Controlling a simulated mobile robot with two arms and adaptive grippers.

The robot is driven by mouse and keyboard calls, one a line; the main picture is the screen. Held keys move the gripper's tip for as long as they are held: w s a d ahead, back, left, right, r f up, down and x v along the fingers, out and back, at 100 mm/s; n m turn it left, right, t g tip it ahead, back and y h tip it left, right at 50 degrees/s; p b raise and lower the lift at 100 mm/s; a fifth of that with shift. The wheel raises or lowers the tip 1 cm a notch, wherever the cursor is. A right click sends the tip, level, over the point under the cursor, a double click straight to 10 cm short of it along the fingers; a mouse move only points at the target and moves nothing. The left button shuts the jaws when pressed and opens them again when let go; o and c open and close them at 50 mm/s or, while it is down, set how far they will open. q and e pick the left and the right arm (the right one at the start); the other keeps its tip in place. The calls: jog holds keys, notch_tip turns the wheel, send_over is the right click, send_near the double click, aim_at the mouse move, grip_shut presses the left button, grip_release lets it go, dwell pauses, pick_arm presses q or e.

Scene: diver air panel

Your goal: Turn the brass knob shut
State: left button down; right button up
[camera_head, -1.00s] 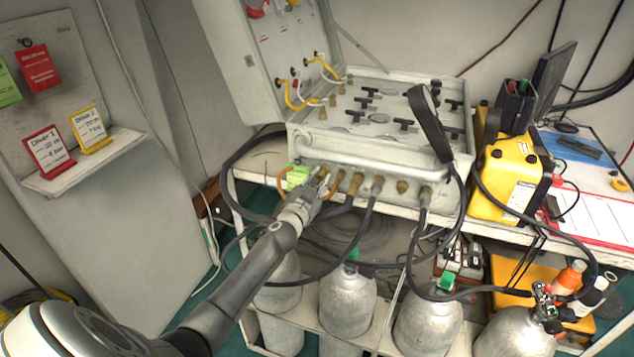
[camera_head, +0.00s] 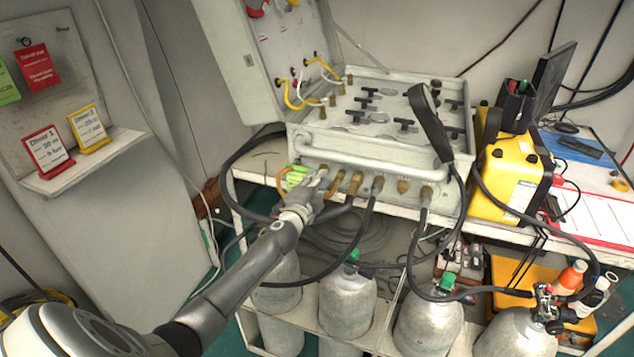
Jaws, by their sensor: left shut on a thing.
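The air panel (camera_head: 440,185) is a grey case with its lid up, standing on a white bench. Brass fittings (camera_head: 355,184) line its front face, some with black hoses. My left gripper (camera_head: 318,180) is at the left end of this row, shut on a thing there. That thing, likely the brass knob, is mostly hidden by the fingers. A bright green piece (camera_head: 294,178) sits just left of the fingers. My right gripper is not in view.
Grey cylinders (camera_head: 347,300) stand on a rack below, with black hoses looping in front. A yellow case (camera_head: 508,180) stands right of the panel. Tags stand on a wall shelf (camera_head: 85,160) at left.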

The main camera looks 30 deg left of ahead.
pick_arm(q)
jog(key=shift+m, duration=0.6)
jog(key=c, duration=1.3)
grip_release()
jog(key=shift+s, duration=0.1)
jog(key=v, duration=1.1)
jog(key=shift+s+d, duration=0.15)
jog(key=shift+s, duration=0.25)
